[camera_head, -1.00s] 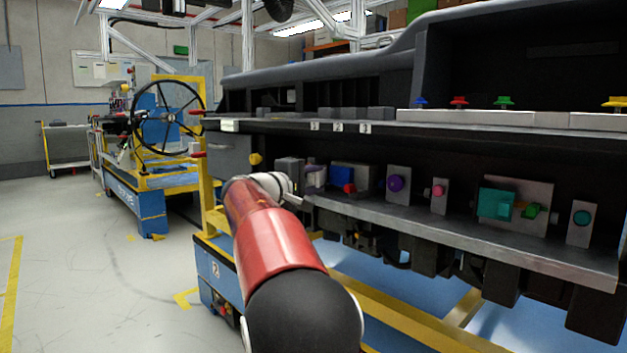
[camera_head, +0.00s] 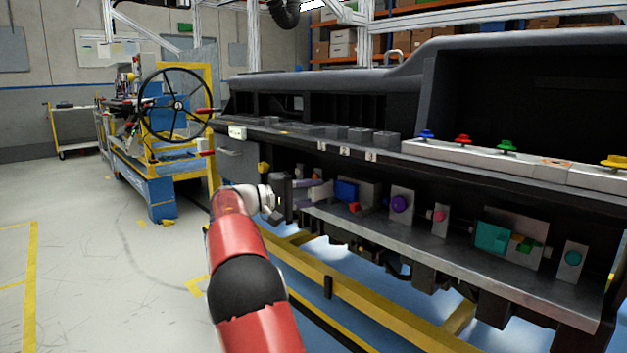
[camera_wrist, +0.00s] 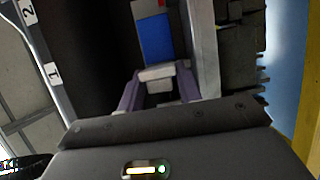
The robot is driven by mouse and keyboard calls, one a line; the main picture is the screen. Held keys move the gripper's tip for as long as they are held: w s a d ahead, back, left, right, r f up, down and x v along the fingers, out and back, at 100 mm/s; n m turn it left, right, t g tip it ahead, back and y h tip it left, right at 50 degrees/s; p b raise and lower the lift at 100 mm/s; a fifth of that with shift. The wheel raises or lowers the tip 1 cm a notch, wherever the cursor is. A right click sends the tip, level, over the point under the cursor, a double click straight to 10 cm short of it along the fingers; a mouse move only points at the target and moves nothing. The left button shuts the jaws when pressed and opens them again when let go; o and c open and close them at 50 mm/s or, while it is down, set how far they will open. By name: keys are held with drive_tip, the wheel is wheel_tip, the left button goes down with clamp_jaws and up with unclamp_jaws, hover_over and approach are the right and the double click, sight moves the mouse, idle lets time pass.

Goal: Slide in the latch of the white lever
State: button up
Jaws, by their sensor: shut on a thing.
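The white lever (camera_head: 321,192) is at the left end of the dashboard's lower shelf, left of a blue block. My gripper (camera_head: 308,185) reaches it from the left, with its purplish fingers at the lever. In the wrist view, my two fingers (camera_wrist: 160,88) are on either side of a white block (camera_wrist: 157,73), which appears to be part of the lever, and are shut on it. The blue block (camera_wrist: 155,38) lies beyond the fingertips. The latch cannot be told apart from the lever, and the contact faces are hidden.
The metal shelf (camera_head: 455,262) carries the blue block (camera_head: 346,191), a purple knob (camera_head: 399,204), a pink knob (camera_head: 439,216) and a teal block (camera_head: 491,238) to the right. The upper ledge (camera_head: 290,137) overhangs my gripper. Open floor (camera_head: 90,240) lies left.

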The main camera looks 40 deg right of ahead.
drive_tip(key=shift+w+g, duration=0.1)
drive_tip(key=shift+g, duration=0.2)
drive_tip(key=o, duration=0.7)
drive_tip(key=shift+o, duration=0.2)
drive_tip(key=v, duration=0.8)
drive_tip(key=shift+d, duration=0.1)
